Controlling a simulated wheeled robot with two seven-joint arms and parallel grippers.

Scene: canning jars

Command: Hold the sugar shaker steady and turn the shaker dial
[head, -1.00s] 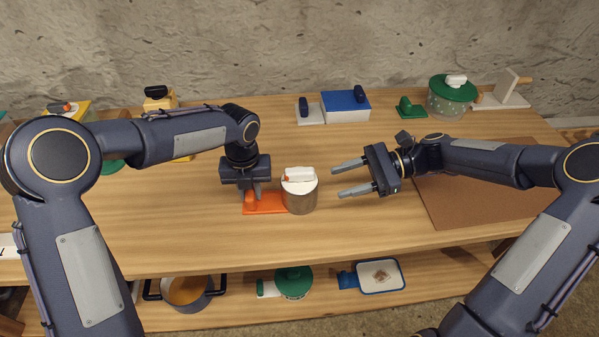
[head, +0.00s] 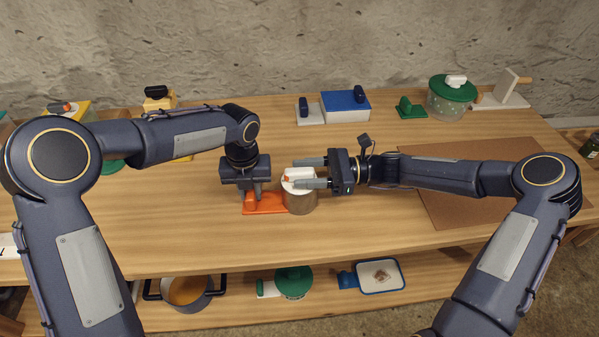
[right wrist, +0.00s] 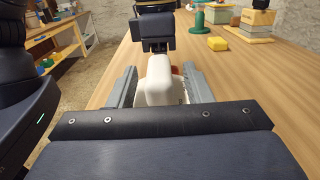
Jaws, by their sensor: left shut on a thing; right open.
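The sugar shaker (head: 300,198) is a metallic cylinder with a white top, standing upright on the table beside an orange base piece (head: 266,205). Its white dial (head: 298,174) has an orange-red tip at the left end. My left gripper (head: 256,192) points down and is shut on the upright part of the orange piece. My right gripper (head: 308,172) is open, with one finger on each side of the dial. In the right wrist view the dial (right wrist: 158,82) stands between the two grey fingers, with a gap on each side.
A blue-lidded box (head: 346,106), a green block (head: 410,108) and a green-lidded pot (head: 450,97) stand at the back. A brown mat (head: 480,205) lies to the right. The lower shelf holds a pot (head: 187,292) and a tray (head: 381,277). The table's front middle is clear.

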